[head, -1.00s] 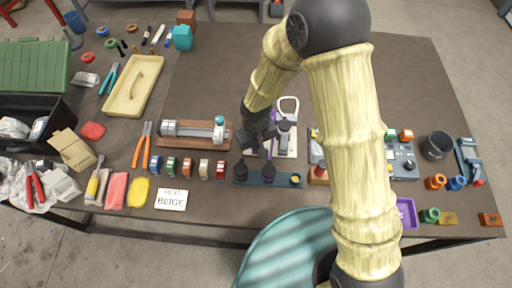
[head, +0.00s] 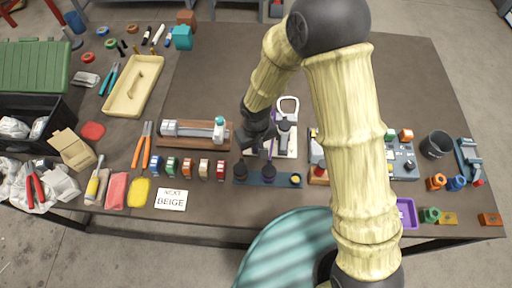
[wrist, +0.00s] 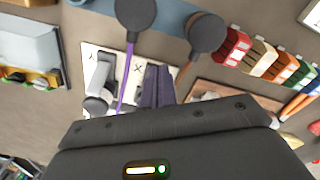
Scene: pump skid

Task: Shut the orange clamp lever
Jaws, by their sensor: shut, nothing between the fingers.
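The orange clamp lever (wrist: 183,71) shows in the wrist view as a thin orange-brown stem with a round black knob (wrist: 206,32). Its lower end is hidden behind my gripper. In the head view its stem is mostly hidden by my arm. A purple lever (wrist: 130,70) with a similar black knob stands to its left in the wrist view. My gripper (wrist: 158,72) is shut and empty, its dark fingers between the two stems, close to the orange one. Whether they touch it I cannot tell.
The levers rise by a white marked plate (wrist: 97,62), also seen in the head view (head: 291,150). A blue strip (head: 283,181) lies in front. Several coloured blocks (head: 188,167) and a wooden-based cylinder fixture (head: 170,134) stand left. A grey control box (head: 403,167) stands right.

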